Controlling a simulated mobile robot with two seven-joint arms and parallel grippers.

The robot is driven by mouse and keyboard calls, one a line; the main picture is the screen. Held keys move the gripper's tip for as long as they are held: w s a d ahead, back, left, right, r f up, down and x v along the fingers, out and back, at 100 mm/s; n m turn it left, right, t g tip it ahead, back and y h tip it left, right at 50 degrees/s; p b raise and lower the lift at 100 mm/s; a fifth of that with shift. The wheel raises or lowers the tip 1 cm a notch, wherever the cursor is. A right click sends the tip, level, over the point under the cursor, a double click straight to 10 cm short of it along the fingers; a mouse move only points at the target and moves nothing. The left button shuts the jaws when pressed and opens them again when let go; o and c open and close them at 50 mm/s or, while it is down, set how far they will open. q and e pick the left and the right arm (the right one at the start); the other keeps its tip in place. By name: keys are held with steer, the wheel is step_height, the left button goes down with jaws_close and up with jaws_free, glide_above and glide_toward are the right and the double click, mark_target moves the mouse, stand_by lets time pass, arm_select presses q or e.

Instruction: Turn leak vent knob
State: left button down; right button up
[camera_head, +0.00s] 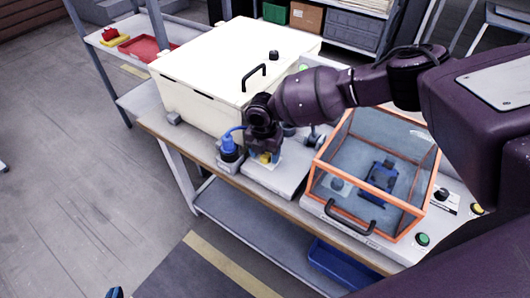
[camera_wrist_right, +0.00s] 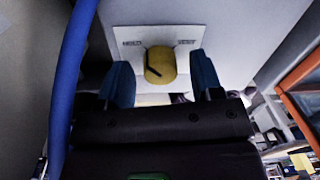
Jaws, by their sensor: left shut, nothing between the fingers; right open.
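The leak vent knob is a yellow round knob (camera_wrist_right: 160,65) on a white label plate (camera_wrist_right: 127,35) with small words on both sides, the right one seeming to read VENT. It has a dark slanted mark on its face. In the head view the knob (camera_head: 265,158) shows low on the grey unit, partly hidden by my gripper. My right gripper (camera_wrist_right: 162,80) is open, its blue fingers on either side of the knob; I cannot tell if they touch it. My left gripper (camera_head: 115,292) is shut and empty, only its blue tip showing at the bottom edge.
A blue-topped fitting with a blue hose (camera_head: 229,147) stands just left of my right gripper; the hose (camera_wrist_right: 70,80) also crosses the wrist view. A white box (camera_head: 205,70) with a black handle stands behind. An orange-framed clear case (camera_head: 322,178) sits to the right.

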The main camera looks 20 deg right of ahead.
steer(key=c, duration=0.9)
arm_select(q)
steer(key=shift+s+f, duration=0.1)
steer(key=shift+s, duration=0.2)
